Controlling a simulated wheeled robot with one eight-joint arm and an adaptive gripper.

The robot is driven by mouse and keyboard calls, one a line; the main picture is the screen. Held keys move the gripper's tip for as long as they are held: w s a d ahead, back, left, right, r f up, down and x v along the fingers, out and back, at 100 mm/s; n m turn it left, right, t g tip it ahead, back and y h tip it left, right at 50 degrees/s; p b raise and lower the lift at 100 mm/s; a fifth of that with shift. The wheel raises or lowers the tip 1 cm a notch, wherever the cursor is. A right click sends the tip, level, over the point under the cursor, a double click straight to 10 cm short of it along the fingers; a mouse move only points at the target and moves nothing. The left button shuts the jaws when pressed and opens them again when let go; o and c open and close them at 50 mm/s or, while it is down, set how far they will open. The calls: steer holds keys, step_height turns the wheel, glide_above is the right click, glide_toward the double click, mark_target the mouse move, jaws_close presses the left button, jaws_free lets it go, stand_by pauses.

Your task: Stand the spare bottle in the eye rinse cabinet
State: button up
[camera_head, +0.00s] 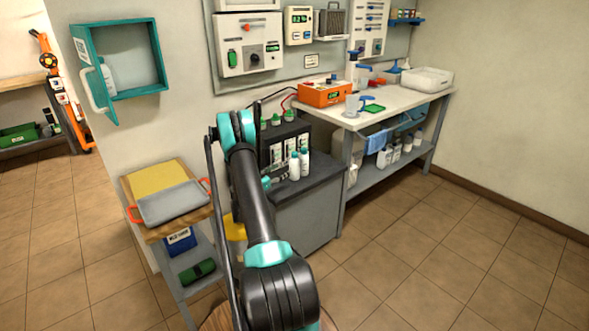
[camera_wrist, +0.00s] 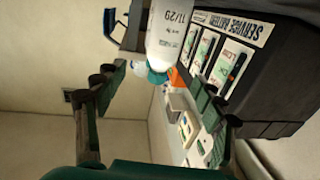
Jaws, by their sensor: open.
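The teal eye rinse cabinet (camera_head: 158,50) hangs on the wall at upper left in the head view, with its front open. A white bottle (camera_head: 107,78) stands inside at its left. Two white bottles with teal caps, a left one (camera_head: 294,167) and a right one (camera_head: 305,162), stand upright on the grey bench top. In the wrist view a white bottle (camera_wrist: 166,38) marked 11/29 has its teal cap near the space between my fingertips. My gripper (camera_wrist: 157,80) is open and holds nothing. In the head view my gripper (camera_head: 267,182) is partly hidden by my arm, just left of the bottles.
A black service battery (camera_wrist: 260,65) stands close beside the bottle. A shelf cart with a grey tray (camera_head: 172,203) stands left of the bench (camera_head: 325,170). An orange charger (camera_head: 325,93) sits on the white table (camera_head: 410,98). The floor at right is clear.

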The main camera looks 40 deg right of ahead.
mark_target(291, 163)
steer(key=x, duration=1)
steer(key=shift+w+d, duration=0.15)
steer(key=shift+w, duration=0.15)
steer(key=shift+c, duration=0.4)
steer(key=c, duration=1.4)
jaws_close()
steer(key=shift+r, duration=0.1)
